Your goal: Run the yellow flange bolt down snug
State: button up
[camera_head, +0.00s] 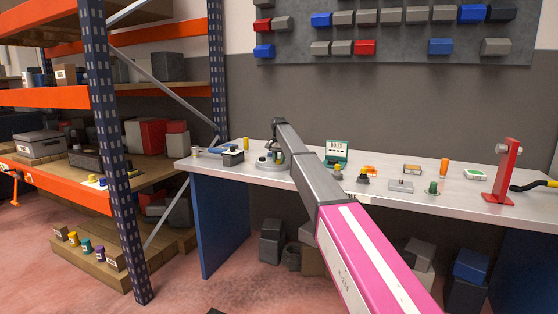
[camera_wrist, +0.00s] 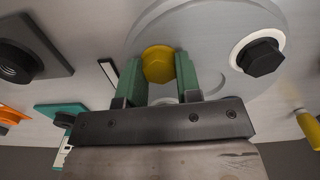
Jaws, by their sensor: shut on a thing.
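The yellow flange bolt (camera_wrist: 158,63) shows in the wrist view, with its head between the green-padded fingers of my gripper (camera_wrist: 160,75). My gripper is shut on the bolt head. The bolt is over the round grey flange (camera_wrist: 205,30); its shank and thread are hidden, so I cannot tell how deep it sits. A black bolt (camera_wrist: 263,58) on a white washer sits in the same flange to the right. In the head view, my gripper (camera_head: 277,154) is down at the flange (camera_head: 263,164) on the bench, and the yellow bolt is too small to make out surely.
The pale bench (camera_head: 310,182) also holds a dark box (camera_head: 233,158) left of the flange, a green case (camera_head: 337,151) to the right, several small parts, and a red stand (camera_head: 506,172) far right. An orange-beamed shelf (camera_head: 60,170) stands at left.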

aim_at(279, 160)
jog(key=shift+r+m, duration=0.15)
jog(key=shift+m, duration=0.35)
jog(key=shift+w, duration=0.1)
jog(key=o, duration=0.9)
notch_tip(279, 160, up, 11)
jog(key=shift+f, duration=0.15)
